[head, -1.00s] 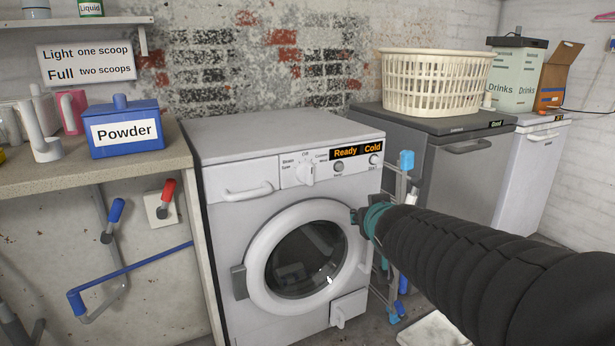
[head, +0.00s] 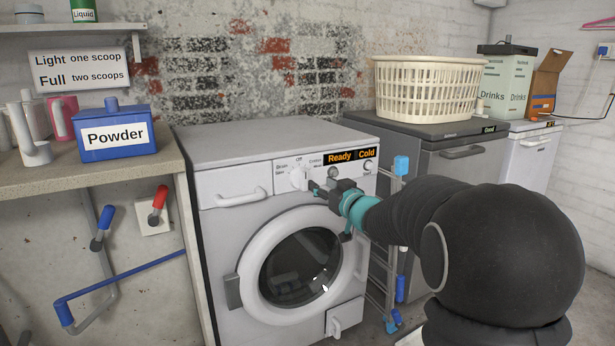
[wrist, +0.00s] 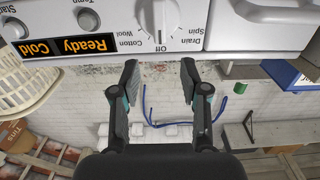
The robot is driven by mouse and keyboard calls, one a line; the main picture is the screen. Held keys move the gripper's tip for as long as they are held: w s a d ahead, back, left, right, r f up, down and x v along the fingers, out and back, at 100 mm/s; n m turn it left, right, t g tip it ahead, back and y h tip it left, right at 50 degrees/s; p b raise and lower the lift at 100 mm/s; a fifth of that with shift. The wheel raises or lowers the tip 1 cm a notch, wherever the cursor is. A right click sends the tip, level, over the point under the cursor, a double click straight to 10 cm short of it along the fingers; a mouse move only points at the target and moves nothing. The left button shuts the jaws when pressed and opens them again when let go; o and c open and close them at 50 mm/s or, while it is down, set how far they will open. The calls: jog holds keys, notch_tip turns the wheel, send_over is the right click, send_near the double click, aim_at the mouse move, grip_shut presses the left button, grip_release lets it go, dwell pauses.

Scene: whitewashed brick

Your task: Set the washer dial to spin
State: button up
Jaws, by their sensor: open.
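The washer (head: 225,170) is white with a round door (head: 300,265). Its white dial (head: 298,180) is on the control panel, left of the display (head: 352,155) reading Ready and Cold. My gripper (head: 316,188) is close to the dial, on its right in the head view. In the wrist view, which is upside down, the dial (wrist: 160,16) lies in line with the gap between the open fingers (wrist: 160,72). Its grip bar lines up with Off; Spin (wrist: 195,28) and Drain are on one side, Cotton and Wool on the other. The fingers look empty and apart from the dial.
A counter with a blue Powder box (head: 113,120) stands left of the washer. A grey appliance (head: 455,170) with a white basket (head: 428,85) stands right. A clothes airer (head: 401,165) is between them. A detergent drawer handle (head: 241,198) sits left of the dial.

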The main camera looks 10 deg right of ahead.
aim_at(306, 174)
jog(key=x, duration=0.8)
jog(key=shift+w+a, duration=0.15)
jog(key=shift+w, duration=0.2)
grip_shut()
